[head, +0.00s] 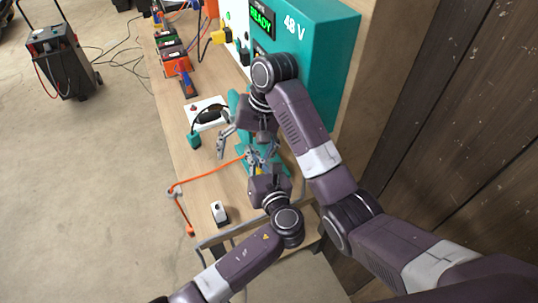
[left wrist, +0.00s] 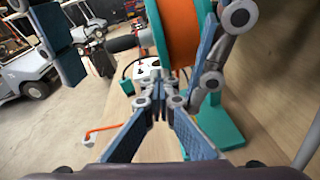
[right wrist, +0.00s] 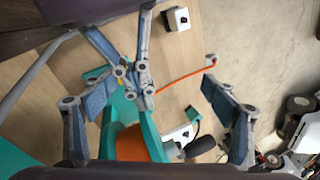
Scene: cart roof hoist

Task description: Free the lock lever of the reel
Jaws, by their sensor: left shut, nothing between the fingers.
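The reel is a teal stand with an orange drum (left wrist: 180,38); its drum also shows in the right wrist view (right wrist: 130,143). In the head view my arms mostly cover it. My left gripper (left wrist: 162,100) is shut and empty, its fingertips close to the reel's teal frame. My right gripper (right wrist: 160,88) is open, its fingers spread on either side of the reel and of my left fingertips. A dark cylindrical grip (right wrist: 200,145) sticks out beside the reel. I cannot make out the lock lever clearly; contact with it cannot be told.
The wooden bench (head: 207,175) also carries an orange cable (head: 205,175), a small white-and-black block (head: 220,212) and a white box (head: 215,103). A teal 48 V cabinet (head: 335,35) stands behind. My two grippers are very close together. Open floor lies left of the bench.

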